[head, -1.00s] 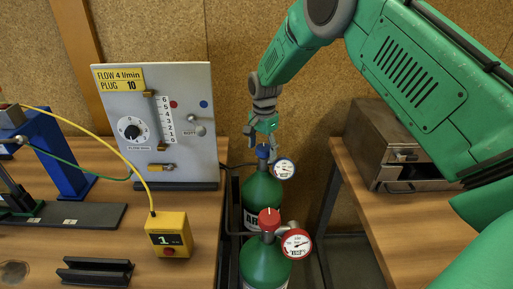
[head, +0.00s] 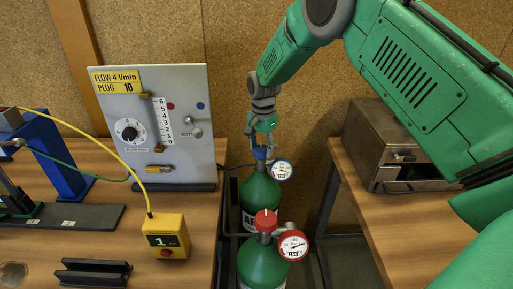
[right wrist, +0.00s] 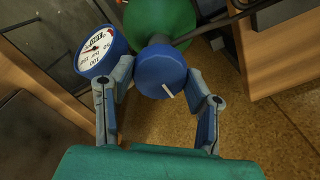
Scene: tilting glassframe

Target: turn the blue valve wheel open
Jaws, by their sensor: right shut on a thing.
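The blue valve wheel (head: 261,154) sits on top of the rear green gas cylinder (head: 261,188), with a blue-rimmed gauge (head: 281,170) beside it. My right gripper (head: 260,147) reaches down onto the wheel from above. In the right wrist view the blue wheel (right wrist: 160,68) lies between the two fingers of my right gripper (right wrist: 161,76), which is shut on it. A white mark on the wheel points to the lower right there. The gauge (right wrist: 101,52) shows close by the left finger. My left gripper is not in view.
A second green cylinder (head: 263,264) with a red valve wheel (head: 265,220) and red gauge (head: 293,245) stands in front. The left bench holds a flow panel (head: 185,92) and a yellow box (head: 166,237). A metal oven-like box (head: 383,147) stands on the right bench.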

